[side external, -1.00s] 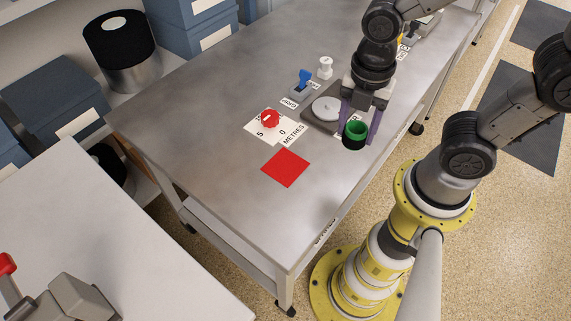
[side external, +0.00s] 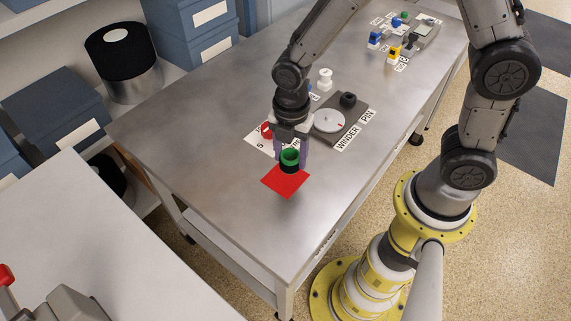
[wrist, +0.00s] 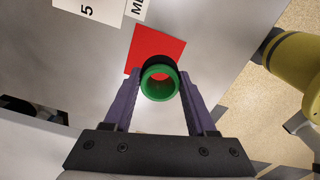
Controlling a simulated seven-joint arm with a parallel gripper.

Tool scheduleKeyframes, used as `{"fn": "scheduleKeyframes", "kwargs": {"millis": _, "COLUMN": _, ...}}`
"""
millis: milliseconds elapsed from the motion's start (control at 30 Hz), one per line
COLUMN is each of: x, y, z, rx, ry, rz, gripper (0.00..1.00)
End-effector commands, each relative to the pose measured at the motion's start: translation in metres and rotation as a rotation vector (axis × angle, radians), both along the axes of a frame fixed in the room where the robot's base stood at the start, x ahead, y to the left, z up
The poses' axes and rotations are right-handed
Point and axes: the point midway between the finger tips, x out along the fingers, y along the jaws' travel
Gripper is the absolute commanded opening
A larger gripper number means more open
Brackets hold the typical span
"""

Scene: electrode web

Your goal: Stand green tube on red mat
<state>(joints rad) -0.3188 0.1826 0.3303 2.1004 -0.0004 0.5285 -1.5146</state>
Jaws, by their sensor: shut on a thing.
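The green tube (side external: 290,157) has a green top and a black lower part. It is upright, and it also shows in the wrist view (wrist: 160,84) with its open end facing the camera. My gripper (side external: 291,155) is shut on the tube, one purple finger on each side. The red mat (side external: 286,186) lies flat on the metal bench and shows behind the tube in the wrist view (wrist: 166,47). The tube is over the mat's far part in the side view. I cannot tell whether its base touches the mat.
A red knob (side external: 266,129) on a white label card stands just behind my gripper. A winder plate with a round disc (side external: 329,121) and a black pin (side external: 348,100) is to the right. The bench in front of the mat is clear.

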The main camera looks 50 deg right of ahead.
Motion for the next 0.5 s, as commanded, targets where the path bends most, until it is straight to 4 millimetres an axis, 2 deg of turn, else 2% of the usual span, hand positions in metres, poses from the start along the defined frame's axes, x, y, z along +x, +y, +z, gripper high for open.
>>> {"fn": "scheduleKeyframes", "kwargs": {"millis": 233, "x": 0.012, "y": 0.004, "z": -0.016, "rx": 0.0, "ry": 0.001, "rz": 0.0, "gripper": 0.0}}
{"fn": "scheduleKeyframes", "kwargs": {"millis": 400, "x": 0.011, "y": 0.004, "z": -0.039, "rx": -0.001, "ry": 0.003, "rz": 0.0, "gripper": 0.0}}
{"fn": "scheduleKeyframes", "kwargs": {"millis": 500, "x": 0.011, "y": 0.004, "z": -0.044, "rx": 0.0, "ry": 0.0, "rz": 0.0, "gripper": 0.0}}
